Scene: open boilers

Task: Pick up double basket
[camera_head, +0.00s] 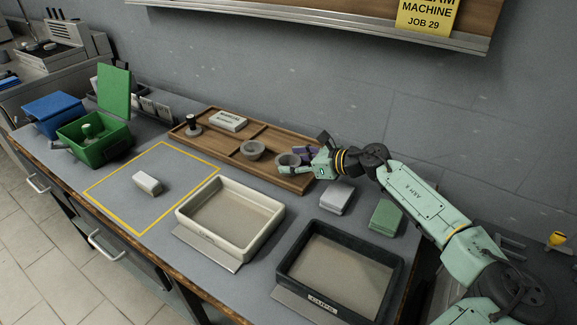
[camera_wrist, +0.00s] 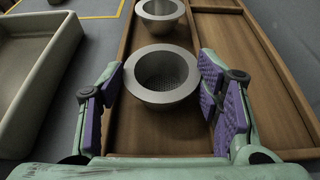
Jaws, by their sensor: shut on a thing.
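A grey metal filter basket (camera_wrist: 168,76) with a wide rim and a perforated floor sits between the purple pads of my gripper (camera_wrist: 164,88). My gripper is shut on it. In the head view the same basket (camera_head: 288,160) shows at the fingertips of my gripper (camera_head: 299,158), at the right end of the wooden tray (camera_head: 274,136). I cannot tell whether it touches the tray. A second similar basket (camera_head: 252,150) sits in the tray to its left; it shows beyond the held one in the wrist view (camera_wrist: 160,9). No mark shows which is the double basket.
A tamper (camera_head: 192,126) and a pale block (camera_head: 228,121) are in the tray. A cream bin (camera_head: 187,221) and a dark bin (camera_head: 377,318) stand in front. Grey (camera_head: 336,198) and green (camera_head: 386,217) blocks lie near my arm.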

